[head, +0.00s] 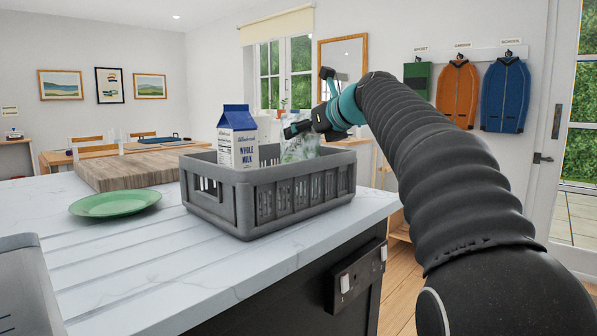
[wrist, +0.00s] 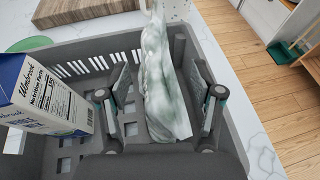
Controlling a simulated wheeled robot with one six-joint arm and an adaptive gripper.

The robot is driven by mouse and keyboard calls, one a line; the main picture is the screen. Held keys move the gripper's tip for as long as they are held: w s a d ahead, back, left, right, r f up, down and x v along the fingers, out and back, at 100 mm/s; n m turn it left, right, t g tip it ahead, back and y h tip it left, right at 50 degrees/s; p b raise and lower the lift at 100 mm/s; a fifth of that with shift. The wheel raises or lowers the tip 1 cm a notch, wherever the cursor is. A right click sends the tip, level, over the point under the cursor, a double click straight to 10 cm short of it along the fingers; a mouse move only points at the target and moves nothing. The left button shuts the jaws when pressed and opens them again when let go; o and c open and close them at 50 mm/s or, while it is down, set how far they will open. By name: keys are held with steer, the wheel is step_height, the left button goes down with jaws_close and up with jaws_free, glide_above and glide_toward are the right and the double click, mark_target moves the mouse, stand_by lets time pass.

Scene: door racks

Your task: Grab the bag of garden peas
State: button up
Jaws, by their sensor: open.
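A pale bag with green markings, likely the garden peas bag (head: 300,147), stands in a grey plastic crate (head: 270,208) on the counter. Its print is too small to read. In the wrist view the bag (wrist: 163,75) rises between the two fingers of my gripper (wrist: 163,100). The fingers are spread, with a gap on each side of the bag. In the head view my gripper (head: 298,129) is at the top of the bag and hides part of it. The crate (wrist: 225,130) surrounds bag and fingers in the wrist view.
A blue and white milk carton (head: 238,140) stands in the crate left of the bag; it also shows in the wrist view (wrist: 45,95). A green plate (head: 115,204) and a wooden board (head: 135,170) lie on the counter left of the crate. The front of the counter is clear.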

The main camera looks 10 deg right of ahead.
steer(key=shift+c, duration=0.3)
jaws_close()
steer(key=shift+r, duration=0.1)
